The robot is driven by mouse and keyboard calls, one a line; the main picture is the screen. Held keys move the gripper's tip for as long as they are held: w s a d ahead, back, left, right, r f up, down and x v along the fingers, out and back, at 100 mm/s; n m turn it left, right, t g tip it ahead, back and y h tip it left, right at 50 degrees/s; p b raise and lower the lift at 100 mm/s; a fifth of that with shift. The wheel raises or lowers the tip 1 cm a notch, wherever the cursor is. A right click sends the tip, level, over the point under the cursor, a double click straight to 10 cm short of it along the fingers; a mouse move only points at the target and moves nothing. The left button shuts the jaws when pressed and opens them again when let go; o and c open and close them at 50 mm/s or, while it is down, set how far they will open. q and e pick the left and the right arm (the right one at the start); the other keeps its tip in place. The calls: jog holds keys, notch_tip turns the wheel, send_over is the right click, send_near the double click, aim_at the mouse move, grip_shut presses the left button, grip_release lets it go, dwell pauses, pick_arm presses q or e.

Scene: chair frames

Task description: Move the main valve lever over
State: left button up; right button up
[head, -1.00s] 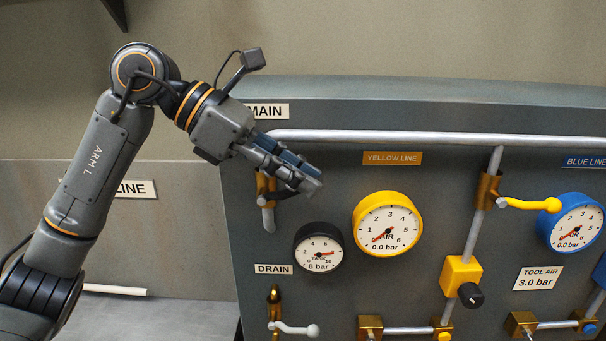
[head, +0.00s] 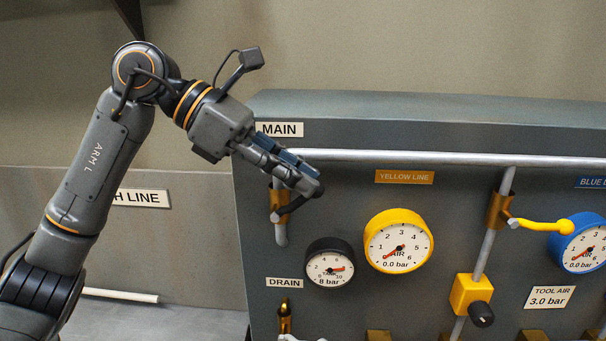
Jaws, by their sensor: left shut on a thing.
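The main valve is a brass body (head: 279,200) on the pipe below the MAIN label (head: 279,130). Its dark lever (head: 289,210) slants up to the right from the body. My left gripper (head: 314,190) is shut on the lever's outer end, and its fingers hide that end. The gripper reaches down to the right from my arm. My right gripper is not in view.
A horizontal pipe (head: 440,158) runs just above the fingers. A black gauge (head: 330,263) at 8 bar and a yellow gauge (head: 399,241) at 0.0 bar stand out below right. A yellow lever (head: 541,225) is farther right.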

pick_arm(q)
grip_shut()
jog(key=shift+w+a+r+p, duration=0.1)
jog(key=shift+a+r+p, duration=0.25)
jog(key=shift+a+r, duration=0.3)
jog(key=shift+a, duration=0.25)
grip_release()
jog(key=o, duration=0.5)
jog(key=shift+d, duration=0.1)
jog(key=shift+c, duration=0.2)
